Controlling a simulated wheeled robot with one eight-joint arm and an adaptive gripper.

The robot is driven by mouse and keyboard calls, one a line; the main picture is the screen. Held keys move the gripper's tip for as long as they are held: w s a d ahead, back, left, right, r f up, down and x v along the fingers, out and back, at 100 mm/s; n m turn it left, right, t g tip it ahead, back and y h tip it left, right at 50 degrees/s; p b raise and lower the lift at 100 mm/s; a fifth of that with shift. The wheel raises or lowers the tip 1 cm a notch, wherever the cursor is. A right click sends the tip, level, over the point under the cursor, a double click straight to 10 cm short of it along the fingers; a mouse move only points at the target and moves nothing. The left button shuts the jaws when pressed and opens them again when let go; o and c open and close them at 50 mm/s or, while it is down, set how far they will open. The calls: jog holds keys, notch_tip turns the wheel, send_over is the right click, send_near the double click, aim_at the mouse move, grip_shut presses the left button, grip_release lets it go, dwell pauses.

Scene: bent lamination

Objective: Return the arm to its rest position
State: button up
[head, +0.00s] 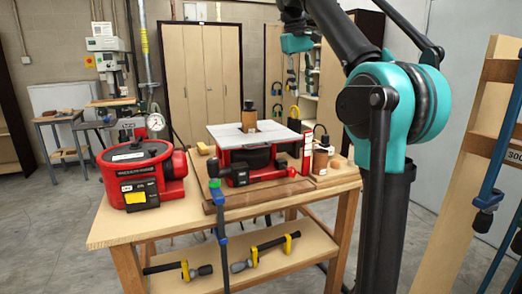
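My black and teal arm rises at the right, in front of the workbench. Its upper link leans up and left past the top edge. A smaller teal joint of it shows at the top middle, in front of the open cabinet. Nothing is clearly held there.
The wooden workbench (115,233) bears a red vacuum machine (135,172) with a gauge, and a red-based press (255,160) with a pale top plate. Clamps (265,251) lie on its lower shelf. A wooden rack (462,210) with blue clamps stands right of my arm.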

jog(key=s+d+f+m+t+y, duration=0.1)
jog(key=d+f, duration=0.1)
jog(key=f, duration=1.1)
jog(key=s+d+f+m, duration=0.1)
jog(key=d+f, duration=0.1)
jog(key=f, duration=1.2)
jog(key=s+d+f+m+t, duration=0.1)
jog(key=s+f, duration=0.9)
jog(key=f, duration=0.3)
jog(key=s+d+f+m+t+y, duration=0.1)
jog(key=s+f, duration=0.9)
jog(key=f, duration=0.3)
jog(key=shift+s+d+f, duration=0.2)
jog(key=shift+s+d, duration=0.15)
jog(key=shift+s, duration=0.05)
jog(key=shift+c, duration=0.6)
